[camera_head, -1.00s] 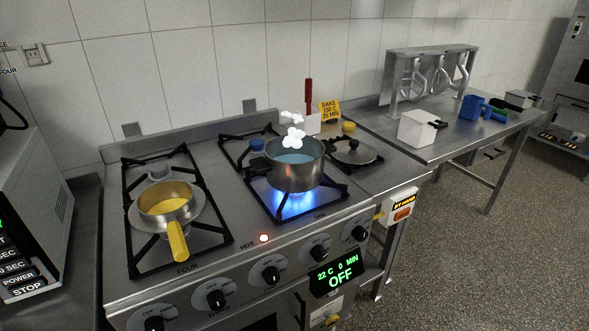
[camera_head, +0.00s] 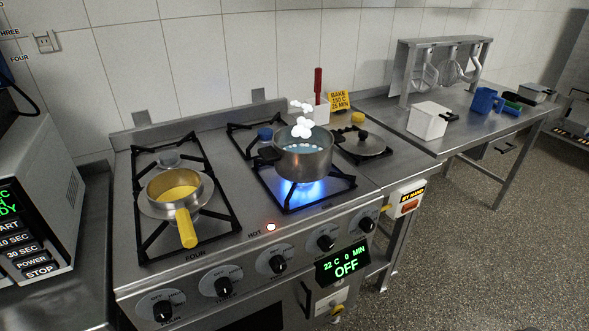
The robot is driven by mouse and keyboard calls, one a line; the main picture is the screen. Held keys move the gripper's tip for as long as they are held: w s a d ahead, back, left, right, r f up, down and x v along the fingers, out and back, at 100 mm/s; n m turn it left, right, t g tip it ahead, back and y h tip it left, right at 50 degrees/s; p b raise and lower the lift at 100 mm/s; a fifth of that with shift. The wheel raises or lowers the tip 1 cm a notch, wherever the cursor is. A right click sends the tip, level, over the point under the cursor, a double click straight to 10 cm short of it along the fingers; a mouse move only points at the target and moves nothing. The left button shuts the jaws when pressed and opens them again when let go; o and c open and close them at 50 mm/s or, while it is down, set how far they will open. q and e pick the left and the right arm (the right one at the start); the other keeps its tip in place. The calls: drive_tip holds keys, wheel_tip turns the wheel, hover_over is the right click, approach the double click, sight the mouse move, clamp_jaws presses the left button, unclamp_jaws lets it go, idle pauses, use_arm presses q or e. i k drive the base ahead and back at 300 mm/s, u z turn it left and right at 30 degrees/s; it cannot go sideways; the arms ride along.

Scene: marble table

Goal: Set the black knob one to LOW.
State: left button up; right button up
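A row of several black knobs on round grey dials runs along the stove's sloped front panel: a front-left knob (camera_head: 163,311), then others (camera_head: 223,287), (camera_head: 278,263), (camera_head: 325,243), and a far-right knob (camera_head: 366,224). Their small dial labels are too blurred to tell which is knob one or its setting. A steel pot (camera_head: 303,160) of bubbling, steaming water stands over a blue flame (camera_head: 298,190) on the front right burner. Neither of my grippers is in view.
A pan with a yellow handle (camera_head: 187,228) sits on the left burner, its handle pointing toward the front. A red HOT light (camera_head: 271,227) glows. The oven display (camera_head: 345,265) reads 22 C, 0 MIN, OFF. A side table (camera_head: 460,135) stands at right.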

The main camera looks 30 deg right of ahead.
sight(325, 244)
drive_tip(key=k, duration=0.5)
drive_tip(key=z, duration=1.45)
drive_tip(key=i, duration=0.9)
drive_tip(key=u, duration=1.4)
drive_tip(key=k, duration=1.25)
drive_tip(key=u, duration=0.45)
drive_tip(key=i, duration=0.55)
drive_tip(key=u, duration=0.2)
